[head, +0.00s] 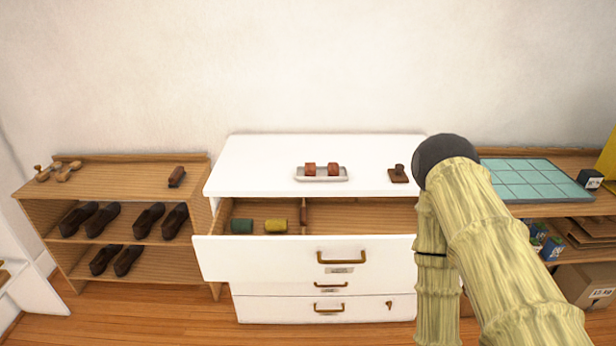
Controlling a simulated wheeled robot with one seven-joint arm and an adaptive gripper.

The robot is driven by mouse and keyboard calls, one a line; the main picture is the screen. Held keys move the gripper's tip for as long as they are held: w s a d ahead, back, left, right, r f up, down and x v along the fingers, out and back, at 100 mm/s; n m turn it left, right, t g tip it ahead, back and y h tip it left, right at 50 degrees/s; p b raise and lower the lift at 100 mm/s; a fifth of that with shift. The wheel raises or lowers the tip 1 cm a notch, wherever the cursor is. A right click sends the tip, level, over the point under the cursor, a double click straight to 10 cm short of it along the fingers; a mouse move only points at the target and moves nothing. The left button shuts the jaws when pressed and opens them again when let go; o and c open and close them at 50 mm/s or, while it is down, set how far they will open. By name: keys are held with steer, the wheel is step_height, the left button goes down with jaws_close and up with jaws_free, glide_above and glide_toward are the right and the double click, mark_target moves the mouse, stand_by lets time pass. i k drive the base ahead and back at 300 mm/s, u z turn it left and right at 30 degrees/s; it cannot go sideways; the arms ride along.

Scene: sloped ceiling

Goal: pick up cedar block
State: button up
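My arm rises at the right of the head view, bends at a dark joint and comes down in front of the dresser's right side. My gripper is out of the picture, so its state is hidden.
The dresser's top drawer (270,258) is open, with a green roll (242,226) and a yellow roll (276,226) inside. A brown stamp-like object (398,174) stands right of the tray. A shoe shelf (120,171) is left; a teal grid mat (530,180) is right.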

mark_target(310, 167)
steer(key=u, duration=1.7)
steer(key=i, duration=0.9)
steer(key=z, duration=1.15)
